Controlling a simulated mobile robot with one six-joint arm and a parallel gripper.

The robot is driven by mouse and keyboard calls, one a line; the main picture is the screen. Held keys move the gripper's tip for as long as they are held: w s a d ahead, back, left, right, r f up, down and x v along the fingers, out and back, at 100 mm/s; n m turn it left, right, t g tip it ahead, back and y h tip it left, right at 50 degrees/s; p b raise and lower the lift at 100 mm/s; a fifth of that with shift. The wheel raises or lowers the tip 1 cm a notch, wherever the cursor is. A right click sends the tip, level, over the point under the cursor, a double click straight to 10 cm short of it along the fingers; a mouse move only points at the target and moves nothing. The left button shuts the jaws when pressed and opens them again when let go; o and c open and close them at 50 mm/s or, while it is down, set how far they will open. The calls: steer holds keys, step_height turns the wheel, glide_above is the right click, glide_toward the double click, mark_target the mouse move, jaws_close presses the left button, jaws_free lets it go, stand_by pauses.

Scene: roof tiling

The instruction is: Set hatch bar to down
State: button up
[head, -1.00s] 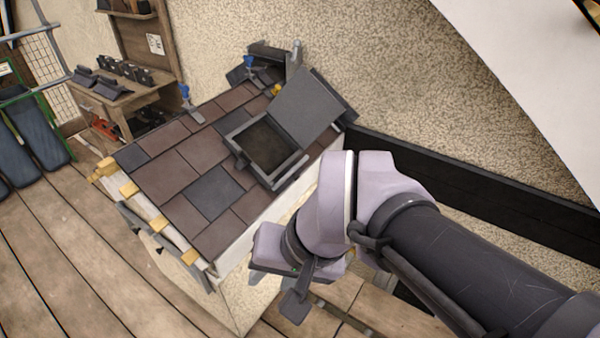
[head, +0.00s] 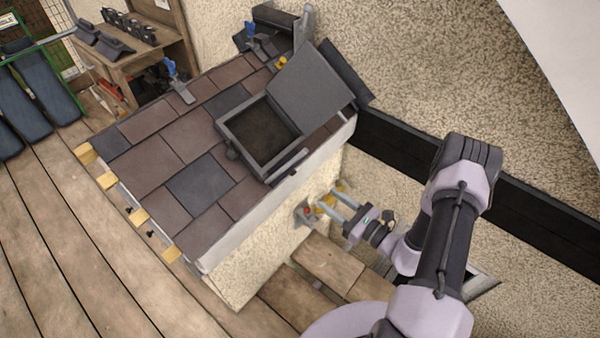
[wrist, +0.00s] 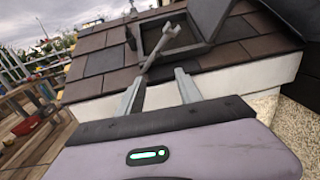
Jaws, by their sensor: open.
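The roof hatch (head: 232,127) is a dark grey frame in the tiled roof, with its flat lid (head: 312,85) raised and leaning back. The hatch bar (head: 288,166) is a slim grey bar at the frame's front edge; in the wrist view the bar (wrist: 163,44) rises at a slant, with a forked end at the top. My gripper (head: 331,196) is open and empty, in front of the roof's pale lower wall and below the hatch. In the wrist view its two fingers (wrist: 160,76) point toward the bar and appear apart from it.
Brown and grey tiles (head: 160,150) cover the roof. Blue-handled clamps (head: 179,82) stand near its upper edge. A small fitting with a red part (head: 307,212) is on the pale wall. A dark board (head: 480,205) runs along the right wall. Planked floor lies left.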

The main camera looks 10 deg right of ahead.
steer(key=b+x, duration=0.2)
steer(key=x, duration=1.1)
steer(key=shift+w+a, duration=0.25)
steer(key=shift+a, duration=0.05)
jaws_close()
stand_by(0.5)
